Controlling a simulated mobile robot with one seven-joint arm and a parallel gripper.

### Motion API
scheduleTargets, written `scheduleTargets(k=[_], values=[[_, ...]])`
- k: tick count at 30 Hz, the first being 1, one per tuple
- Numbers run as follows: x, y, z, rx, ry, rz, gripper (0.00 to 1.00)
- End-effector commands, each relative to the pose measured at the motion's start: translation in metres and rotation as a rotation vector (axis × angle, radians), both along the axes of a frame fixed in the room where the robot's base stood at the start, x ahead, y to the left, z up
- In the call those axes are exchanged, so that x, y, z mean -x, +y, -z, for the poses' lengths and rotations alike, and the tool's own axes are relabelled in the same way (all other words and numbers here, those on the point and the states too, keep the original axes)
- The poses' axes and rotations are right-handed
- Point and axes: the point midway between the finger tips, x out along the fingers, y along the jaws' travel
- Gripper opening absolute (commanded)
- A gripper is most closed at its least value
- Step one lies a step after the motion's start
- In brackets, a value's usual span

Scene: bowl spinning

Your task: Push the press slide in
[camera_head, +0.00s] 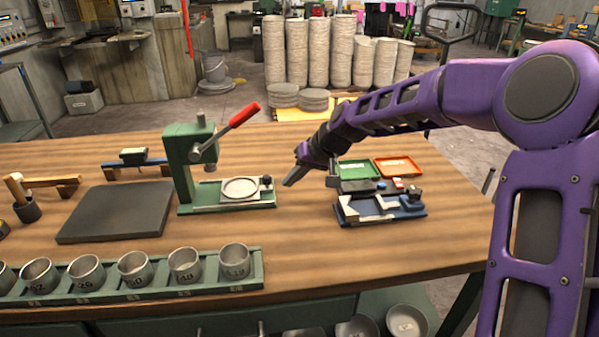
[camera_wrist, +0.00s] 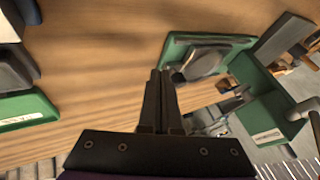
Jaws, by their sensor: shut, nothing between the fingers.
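The green press (camera_head: 191,160) stands on the wooden table, with a red-handled lever (camera_head: 237,117) raised to the right. Its slide (camera_head: 240,189) carries a pale round plate and a small dark knob (camera_head: 267,182) at the right end. The slide sticks out to the right of the press column. In the wrist view the press body (camera_wrist: 275,105) is at the right and the slide with its round plate (camera_wrist: 203,64) is near the top middle. My gripper (camera_head: 287,184) is shut and empty, just right of the knob and apart from it in the head view; it also shows in the wrist view (camera_wrist: 161,72).
A blue tray of tools (camera_head: 400,212) and green (camera_head: 357,170) and orange (camera_head: 399,166) trays lie right of my gripper. A dark slab (camera_head: 115,212) lies left of the press. A green rack of metal cups (camera_head: 215,277) runs along the front edge.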

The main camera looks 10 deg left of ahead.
Motion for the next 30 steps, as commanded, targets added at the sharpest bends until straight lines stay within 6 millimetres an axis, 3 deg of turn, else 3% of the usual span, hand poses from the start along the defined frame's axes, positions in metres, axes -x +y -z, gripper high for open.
scheduleTargets(k=[4, 12, 26, 30], values=[[-0.007, 0.018, 0.027, 0.000, 0.002, -0.004, 0.00], [0.002, 0.050, 0.022, 0.001, -0.002, -0.002, 0.00], [0.003, 0.055, 0.021, 0.001, -0.002, -0.001, 0.00], [0.003, 0.071, 0.021, 0.000, -0.002, -0.004, 0.00]])
